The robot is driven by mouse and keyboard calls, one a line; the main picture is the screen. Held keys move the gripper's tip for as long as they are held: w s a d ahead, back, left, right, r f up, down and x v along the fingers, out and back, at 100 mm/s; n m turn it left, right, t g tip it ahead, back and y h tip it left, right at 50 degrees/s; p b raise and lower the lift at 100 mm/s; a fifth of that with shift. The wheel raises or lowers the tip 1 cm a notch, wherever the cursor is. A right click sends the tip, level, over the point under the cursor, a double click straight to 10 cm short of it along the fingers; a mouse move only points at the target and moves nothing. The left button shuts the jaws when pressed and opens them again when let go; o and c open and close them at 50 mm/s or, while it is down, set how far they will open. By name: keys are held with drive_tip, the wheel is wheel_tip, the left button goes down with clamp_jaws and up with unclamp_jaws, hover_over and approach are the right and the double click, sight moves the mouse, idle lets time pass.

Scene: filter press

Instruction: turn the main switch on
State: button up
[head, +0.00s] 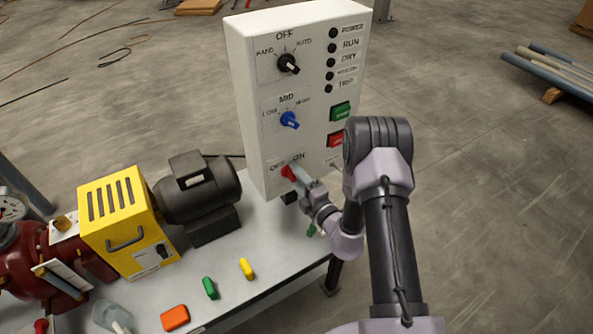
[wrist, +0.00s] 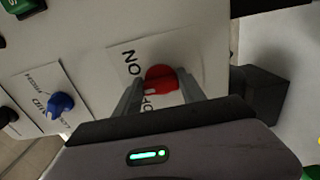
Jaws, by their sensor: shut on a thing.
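The main switch is a red knob (head: 288,171) low on the front of the white control box, with ON and OFF lettering by it. In the wrist view the red knob (wrist: 160,76) sits between the two fingers of my gripper (wrist: 161,84). My gripper (head: 297,176) is shut on the knob. A small pale mark shows on the knob's lower left in the wrist view, towards the partly hidden OFF lettering. ON is readable at the upper left of the knob. My fingers hide part of the label, and I cannot tell the exact knob angle.
The white box (head: 247,120) also carries a black selector (head: 288,64), a blue selector (head: 289,119), a green button (head: 340,110) and a red button (head: 335,140). A black motor (head: 197,188) and yellow housing (head: 125,225) stand left on the bench. Loose coloured pieces lie in front.

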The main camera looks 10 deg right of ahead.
drive_tip(key=m+p, duration=0.2)
drive_tip(key=m, duration=0.2)
drive_tip(key=m+p, duration=0.1)
drive_tip(key=m, duration=0.3)
drive_tip(key=shift+a+f+m+p, duration=0.1)
drive_tip(key=shift+f+m+p, duration=0.1)
drive_tip(key=shift+m+p, duration=0.15)
drive_tip(key=shift+m, duration=0.25)
drive_tip(key=o, duration=1.4)
drive_tip(key=shift+c, duration=0.2)
drive_tip(key=v, duration=1.7)
drive_tip(key=shift+s+p, duration=0.2)
drive_tip(key=shift+p, duration=0.2)
